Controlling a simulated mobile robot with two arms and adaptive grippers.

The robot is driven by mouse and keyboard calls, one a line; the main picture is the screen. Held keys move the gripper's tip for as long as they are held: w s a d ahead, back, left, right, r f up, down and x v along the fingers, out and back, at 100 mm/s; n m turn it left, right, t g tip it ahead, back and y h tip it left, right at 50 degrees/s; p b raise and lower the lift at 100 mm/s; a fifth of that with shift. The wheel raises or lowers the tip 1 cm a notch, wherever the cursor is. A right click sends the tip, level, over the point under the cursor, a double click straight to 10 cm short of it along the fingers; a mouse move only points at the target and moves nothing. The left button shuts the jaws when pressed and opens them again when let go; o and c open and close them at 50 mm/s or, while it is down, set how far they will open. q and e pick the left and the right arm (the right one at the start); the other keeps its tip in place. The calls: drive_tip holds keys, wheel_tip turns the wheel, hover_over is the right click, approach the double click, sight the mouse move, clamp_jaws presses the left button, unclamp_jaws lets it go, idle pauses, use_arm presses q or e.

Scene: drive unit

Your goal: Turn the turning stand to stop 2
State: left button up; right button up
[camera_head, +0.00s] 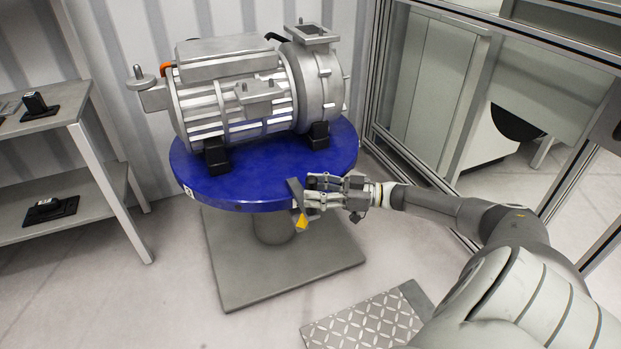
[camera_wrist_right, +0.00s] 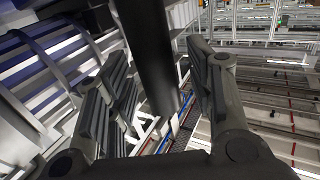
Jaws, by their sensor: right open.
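The turning stand has a round blue plate (camera_head: 250,190) on a grey column (camera_head: 272,228) and a square grey base (camera_head: 290,270). A grey ribbed drive unit (camera_head: 240,110) sits on the plate on black feet. A dark upright handle (camera_head: 294,192) is at the plate's front right rim, with a yellow pointer (camera_head: 301,222) below it. My right gripper (camera_head: 312,192) is at this handle, coming from the right. In the right wrist view, a dark bar (camera_wrist_right: 153,55) stands between its open fingers; contact cannot be told. My left gripper is not in view.
A grey shelf table (camera_head: 60,195) with small black parts stands at the left. A metal-framed glazed enclosure (camera_head: 440,90) stands close behind the right side. A checkered metal plate (camera_head: 365,325) lies on the floor in front. The floor at front left is clear.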

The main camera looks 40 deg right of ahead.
drive_tip(key=v, duration=1)
drive_tip(key=shift+s+d, duration=0.25)
